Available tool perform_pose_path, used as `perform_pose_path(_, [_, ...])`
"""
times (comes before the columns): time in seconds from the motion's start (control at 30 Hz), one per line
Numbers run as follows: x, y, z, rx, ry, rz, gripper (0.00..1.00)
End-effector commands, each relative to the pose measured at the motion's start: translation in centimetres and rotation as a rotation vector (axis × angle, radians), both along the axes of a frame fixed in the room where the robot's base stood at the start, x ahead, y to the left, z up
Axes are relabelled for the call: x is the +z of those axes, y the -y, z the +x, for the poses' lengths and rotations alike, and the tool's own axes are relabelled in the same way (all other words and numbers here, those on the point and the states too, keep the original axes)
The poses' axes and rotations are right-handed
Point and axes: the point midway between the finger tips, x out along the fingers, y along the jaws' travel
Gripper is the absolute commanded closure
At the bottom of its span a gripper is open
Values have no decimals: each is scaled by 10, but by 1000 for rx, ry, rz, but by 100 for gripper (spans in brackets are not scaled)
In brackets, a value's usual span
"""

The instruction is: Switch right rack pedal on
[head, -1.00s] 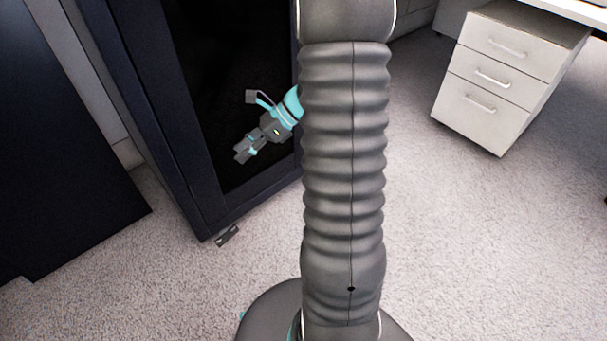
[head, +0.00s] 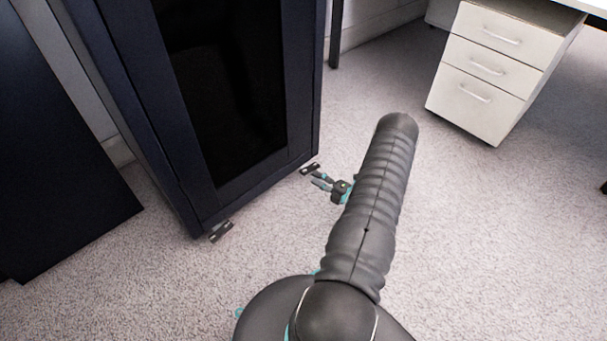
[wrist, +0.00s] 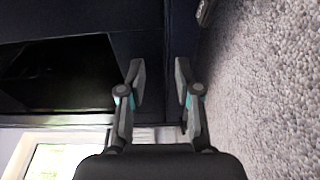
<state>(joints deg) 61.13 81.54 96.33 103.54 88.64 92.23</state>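The right rack pedal (head: 310,168) is a small dark plate at the front right foot of the dark rack (head: 302,95), near the carpet. My gripper (head: 317,180) is low over the carpet, just in front and to the right of that pedal, with its fingers pointing toward the rack. In the wrist view my gripper (wrist: 158,72) has its fingers apart with nothing between them. A small metallic piece (wrist: 205,12) at the top edge there appears to be a pedal by the rack's bottom. Whether the pedal is pressed cannot be told.
The left pedal (head: 221,231) sits at the rack's front left foot. A dark panel (head: 60,190) stands at the left. A white drawer cabinet (head: 485,75) stands at the back right. The carpet (head: 490,240) at the right is clear.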

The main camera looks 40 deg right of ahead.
Motion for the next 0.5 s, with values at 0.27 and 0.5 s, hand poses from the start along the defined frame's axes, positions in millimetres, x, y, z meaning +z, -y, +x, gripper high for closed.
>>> perform_pose_path(0.27, [-59,23,-34,-177,-17,177,67])
perform_pose_path(0.5, [-63,22,-19,-188,-17,190,67])
